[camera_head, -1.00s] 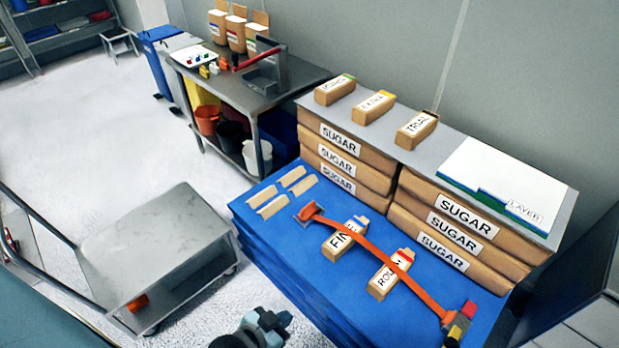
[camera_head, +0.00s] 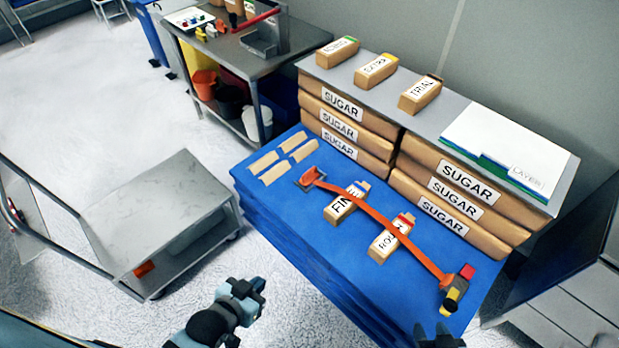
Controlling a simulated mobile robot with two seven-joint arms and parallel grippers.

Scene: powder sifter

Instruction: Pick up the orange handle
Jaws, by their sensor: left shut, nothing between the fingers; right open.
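A long orange handle or strap (camera_head: 373,212) lies diagonally over the blue stack (camera_head: 262,215). It crosses the FINE pack (camera_head: 338,210) and the ROUGH pack (camera_head: 379,250). Its left end has a grey-and-orange piece (camera_head: 308,177), and its right end a red, yellow and black block (camera_head: 458,284). My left gripper (camera_head: 247,291) is shut and empty, in front of the blue stack and apart from the strap. My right gripper (camera_head: 440,335) is open at the bottom edge, below the block and partly cut off.
Brown SUGAR sacks (camera_head: 463,182) are stacked behind, with small packs (camera_head: 420,94) and a white LAYER sheet (camera_head: 510,150) on top. A workbench (camera_head: 225,70) stands behind.

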